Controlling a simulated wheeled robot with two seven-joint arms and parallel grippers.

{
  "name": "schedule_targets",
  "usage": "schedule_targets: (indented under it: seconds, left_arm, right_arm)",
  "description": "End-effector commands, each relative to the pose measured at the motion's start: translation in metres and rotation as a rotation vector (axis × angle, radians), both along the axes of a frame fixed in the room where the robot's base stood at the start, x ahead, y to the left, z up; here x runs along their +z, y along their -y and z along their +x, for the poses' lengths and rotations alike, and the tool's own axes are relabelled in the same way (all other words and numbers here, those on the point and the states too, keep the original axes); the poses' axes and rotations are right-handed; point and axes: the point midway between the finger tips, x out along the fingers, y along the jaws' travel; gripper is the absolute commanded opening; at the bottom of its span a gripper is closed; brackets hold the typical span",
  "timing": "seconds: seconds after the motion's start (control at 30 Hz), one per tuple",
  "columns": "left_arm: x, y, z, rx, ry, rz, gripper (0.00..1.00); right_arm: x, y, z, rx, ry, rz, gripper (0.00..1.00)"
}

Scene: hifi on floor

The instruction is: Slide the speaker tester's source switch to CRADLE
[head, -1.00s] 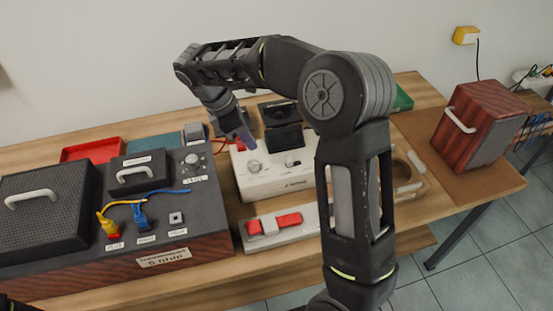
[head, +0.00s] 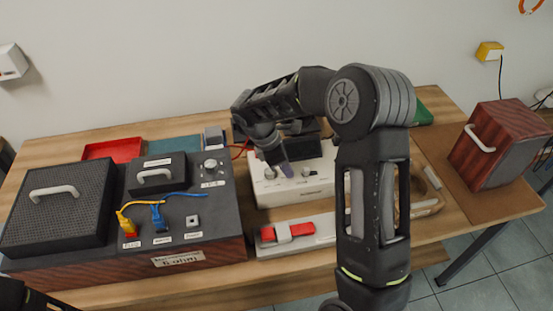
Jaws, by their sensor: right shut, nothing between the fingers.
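A white box (head: 318,187) with a round knob (head: 270,173) and a small dark control (head: 306,172) on its top stands at mid-table. I take it for the speaker tester, but its lettering is too small to read. My right gripper (head: 286,168) is shut and empty, pointing down over the box top between the knob and the dark control. I cannot tell whether its tips touch the panel. My arm hides part of the box's right side. A dark part of my left arm shows at the lower left corner; its jaws cannot be made out.
A dark unit (head: 215,221) with yellow and blue leads stands left of the box. A grey strip with a red piece (head: 268,233) lies in front. A red tray (head: 113,149) is at the back left. A wooden speaker (head: 497,140) stands at the right.

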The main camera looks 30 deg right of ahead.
Motion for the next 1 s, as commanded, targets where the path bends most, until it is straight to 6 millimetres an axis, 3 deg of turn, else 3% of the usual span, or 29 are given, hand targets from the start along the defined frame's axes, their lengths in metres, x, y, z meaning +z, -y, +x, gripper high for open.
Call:
schedule_targets:
  seconds: [0.2, 0.6, 0.83, 1.0]
  left_arm:
    - [0.008, 0.000, -0.001, 0.001, -0.003, 0.003, 0.40]
    - [0.008, 0.000, -0.001, 0.001, -0.003, 0.003, 0.40]
    - [0.009, 0.000, -0.001, 0.001, -0.004, 0.002, 0.40]
    - [0.008, 0.000, -0.001, 0.001, -0.004, 0.002, 0.40]
  right_arm:
    - [0.002, 0.020, -0.008, 0.000, -0.001, 0.000, 0.00]
    - [0.001, 0.024, -0.009, 0.001, 0.000, 0.000, 0.00]
    - [0.001, 0.049, -0.018, -0.001, -0.001, 0.000, 0.00]
    - [0.001, 0.052, -0.019, -0.001, -0.002, -0.001, 0.00]
